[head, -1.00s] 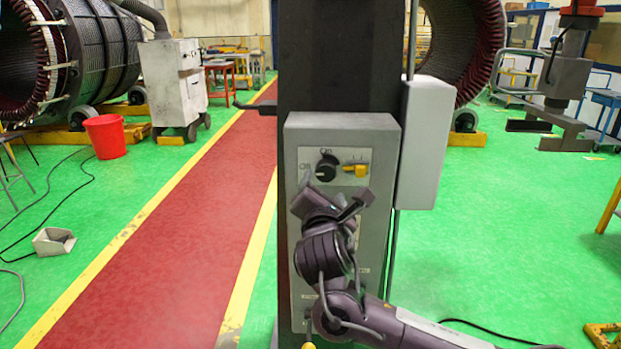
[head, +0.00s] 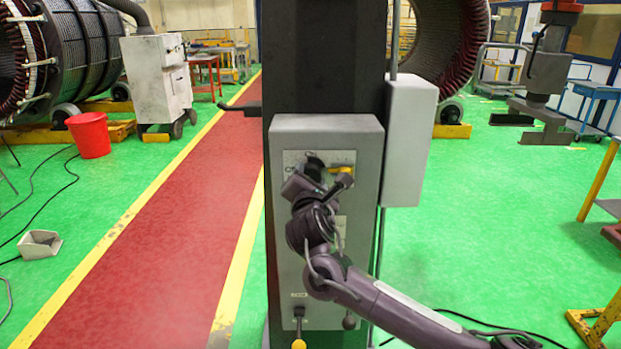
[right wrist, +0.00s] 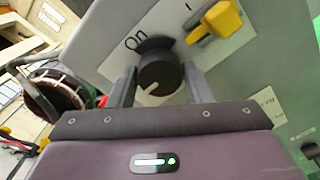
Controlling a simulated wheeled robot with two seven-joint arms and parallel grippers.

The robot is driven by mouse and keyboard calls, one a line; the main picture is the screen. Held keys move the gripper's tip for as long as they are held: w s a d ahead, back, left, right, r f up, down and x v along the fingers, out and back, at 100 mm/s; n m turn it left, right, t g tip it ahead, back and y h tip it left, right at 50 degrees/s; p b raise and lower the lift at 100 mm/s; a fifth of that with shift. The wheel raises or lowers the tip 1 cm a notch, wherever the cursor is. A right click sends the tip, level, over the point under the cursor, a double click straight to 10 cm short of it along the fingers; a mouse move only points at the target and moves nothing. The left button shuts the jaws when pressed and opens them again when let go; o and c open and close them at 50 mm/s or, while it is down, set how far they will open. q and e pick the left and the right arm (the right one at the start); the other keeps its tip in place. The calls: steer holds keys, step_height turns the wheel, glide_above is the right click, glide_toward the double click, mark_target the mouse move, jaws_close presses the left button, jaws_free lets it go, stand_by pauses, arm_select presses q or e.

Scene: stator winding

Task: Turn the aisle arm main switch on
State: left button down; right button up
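The main switch is a round black knob (head: 314,167) on a pale plate at the top of the grey control box (head: 365,150). In the head view my right gripper (head: 320,178) is in front of it and hides part of it. In the right wrist view the knob (right wrist: 160,72) sits between the two fingers of my right gripper (right wrist: 160,88), which are apart on either side of it. I cannot tell whether they touch it. The knob's white mark points to the lower left, away from the "On" label. My left gripper is not in view.
A yellow switch (right wrist: 215,22) is right of the knob, close to the right finger. A lever with a yellow end (head: 299,340) is low on the box. A light grey box (head: 408,140) is mounted at the right.

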steer(key=c, duration=0.5)
steer(key=m+b, duration=0.2)
steer(key=m, duration=1.5)
steer(key=shift+m, duration=0.4)
stand_by(0.4)
steer(key=o, duration=0.9)
steer(key=shift+o, duration=0.2)
steer(key=shift+s+b, duration=0.1)
steer(key=shift+b, duration=0.2)
